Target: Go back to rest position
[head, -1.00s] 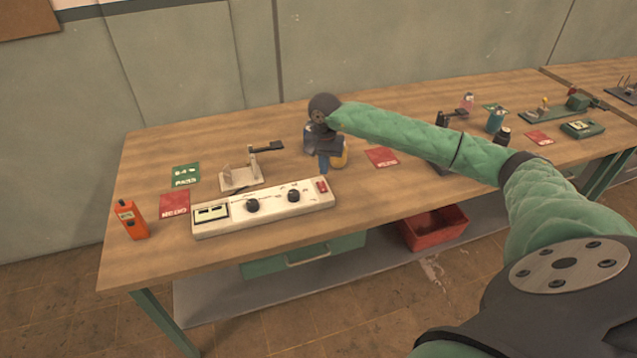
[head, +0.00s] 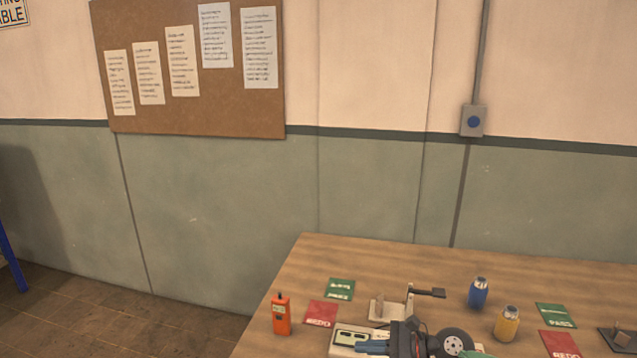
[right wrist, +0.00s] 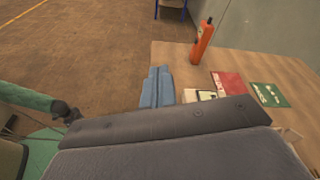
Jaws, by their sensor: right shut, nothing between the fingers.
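My right gripper (head: 372,347) shows at the bottom of the head view, over the front part of the wooden table (head: 300,262). Its blue fingers are together with nothing between them. They point left, in front of the white control box (head: 345,336), which they and my wrist partly hide. In the right wrist view the blue fingers (right wrist: 157,88) also show closed, beside the table's edge. My left gripper is not in the head view.
An orange handheld meter (head: 281,315) stands near the table's left end. Close by are a red card (head: 321,313), a green card (head: 341,289) and a small metal stand (head: 385,307). A blue bottle (head: 478,293) and a yellow bottle (head: 507,323) stand right.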

